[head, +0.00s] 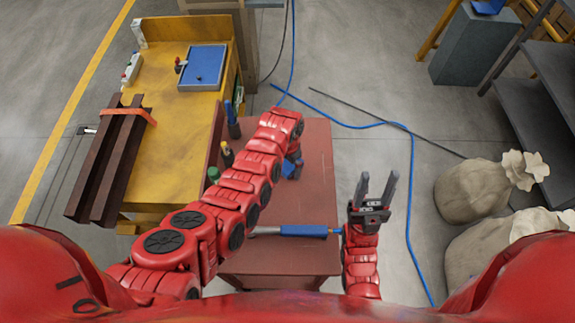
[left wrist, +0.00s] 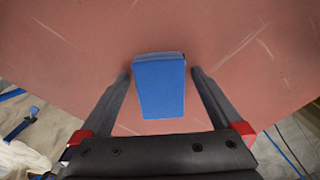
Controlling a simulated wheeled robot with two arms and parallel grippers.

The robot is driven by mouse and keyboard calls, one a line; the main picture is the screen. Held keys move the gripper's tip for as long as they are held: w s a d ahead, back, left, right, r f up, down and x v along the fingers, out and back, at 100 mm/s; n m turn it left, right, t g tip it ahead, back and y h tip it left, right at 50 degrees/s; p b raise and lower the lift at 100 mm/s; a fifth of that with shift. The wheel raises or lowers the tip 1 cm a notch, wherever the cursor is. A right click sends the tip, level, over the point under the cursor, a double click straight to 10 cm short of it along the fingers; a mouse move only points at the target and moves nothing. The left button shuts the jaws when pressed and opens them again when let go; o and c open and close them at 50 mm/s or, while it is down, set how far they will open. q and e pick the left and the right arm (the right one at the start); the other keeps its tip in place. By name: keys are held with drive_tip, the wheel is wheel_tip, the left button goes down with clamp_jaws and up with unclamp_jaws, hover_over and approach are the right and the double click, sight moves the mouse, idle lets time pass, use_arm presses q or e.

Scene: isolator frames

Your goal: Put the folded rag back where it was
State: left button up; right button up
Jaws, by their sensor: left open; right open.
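A blue folded rag (left wrist: 159,88) lies flat on the red-brown table top (left wrist: 60,40) in the left wrist view. My left gripper (left wrist: 160,74) is open, with one finger on each side of the rag and a gap to each side. In the head view the rag (head: 288,171) shows partly, at the end of my left arm, which hides much of it. I cannot tell whether the fingertips touch the table. My right gripper (head: 377,180) is open and empty, beyond the right edge of the table.
A blue-handled tool (head: 303,231) lies near the table's front. Bottles (head: 227,153) stand along its left side. A yellow bench (head: 175,130) with a blue tray (head: 204,67) is at left. Sacks (head: 478,186) and a blue hose (head: 410,185) are on the floor at right.

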sight(288, 165)
use_arm(q)
drive_tip(key=shift+r, duration=0.25)
drive_tip(key=shift+r+b, duration=0.3)
drive_tip(key=shift+r, duration=0.1)
wheel_tip(288, 165, up, 7)
drive_tip(key=shift+f+b, duration=0.15)
drive_tip(key=shift+b, duration=0.95)
wheel_tip(288, 165, up, 4)
drive_tip(key=p, duration=0.2)
drive_tip(key=shift+p, duration=0.3)
